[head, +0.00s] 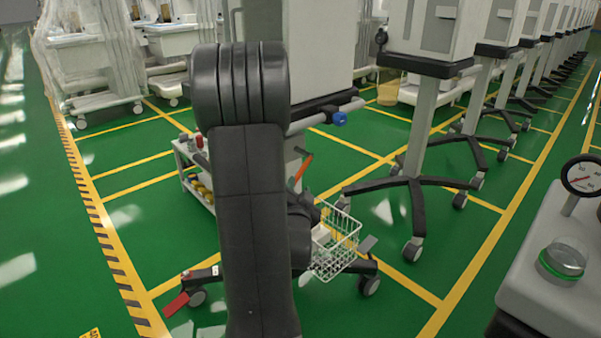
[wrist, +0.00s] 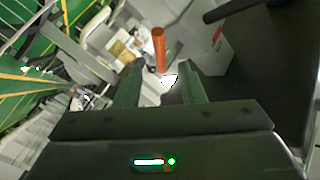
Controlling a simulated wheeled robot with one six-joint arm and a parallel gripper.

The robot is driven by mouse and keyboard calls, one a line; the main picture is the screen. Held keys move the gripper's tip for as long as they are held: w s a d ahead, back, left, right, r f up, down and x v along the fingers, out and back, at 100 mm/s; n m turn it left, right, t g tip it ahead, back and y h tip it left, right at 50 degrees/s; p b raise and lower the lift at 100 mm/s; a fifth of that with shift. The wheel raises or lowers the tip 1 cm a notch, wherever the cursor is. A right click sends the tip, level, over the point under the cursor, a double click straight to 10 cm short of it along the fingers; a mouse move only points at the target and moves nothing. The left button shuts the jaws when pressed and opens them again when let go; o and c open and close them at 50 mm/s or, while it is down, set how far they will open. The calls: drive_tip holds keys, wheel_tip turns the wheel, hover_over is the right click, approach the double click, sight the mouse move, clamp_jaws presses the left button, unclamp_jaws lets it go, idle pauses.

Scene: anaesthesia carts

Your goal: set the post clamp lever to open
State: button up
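The post clamp lever is an orange handle (head: 302,168) beside the cart's post in the head view, partly hidden by my arm. In the wrist view the orange lever (wrist: 159,48) stands just beyond my fingertips, roughly in line with the gap between them. My gripper (wrist: 160,80) is open, with its two fingers apart and nothing between them. I cannot tell whether the fingertips touch the lever. In the head view my arm hides most of the post and clamp, and the fingers are not clear.
A white wire basket (head: 337,242) hangs low on the cart, right of my arm. A blue knob (head: 340,118) sits on the cart's rail. A red pedal (head: 176,304) is at the wheeled base. A grey unit with a gauge (head: 582,175) stands at right. Green floor is clear at left.

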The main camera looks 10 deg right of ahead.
sight(300, 175)
drive_tip(key=b+x, duration=0.1)
drive_tip(key=x, duration=0.9)
clamp_jaws()
